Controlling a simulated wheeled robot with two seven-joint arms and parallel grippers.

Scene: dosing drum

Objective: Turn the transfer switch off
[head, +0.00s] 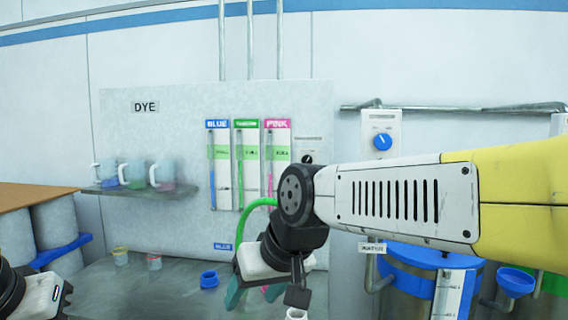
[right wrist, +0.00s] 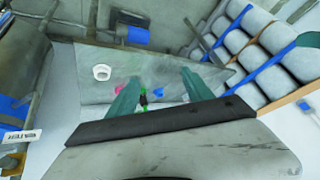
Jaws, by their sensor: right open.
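Two rotary knobs are on the wall, and I cannot read a label that says which is the transfer switch. A black knob (head: 307,159) on a small plate right of the pink column is partly hidden by my right arm. A blue knob (head: 382,141) sits on a white box (head: 381,121) further right. My right gripper (head: 256,293) is open, pointing down over the counter, below and apart from both knobs. Its teal fingers also show spread and empty in the right wrist view (right wrist: 160,92). My left gripper (head: 45,298) shows only in part at the lower left; its fingers are hidden.
Blue, green and pink dye columns (head: 246,165) hang on the panel, with a green hose (head: 256,204) below. Several jugs stand on a shelf (head: 140,190). Small cups and a blue ring (head: 209,279) are on the counter (head: 135,285). A blue drum (head: 410,268) stands right.

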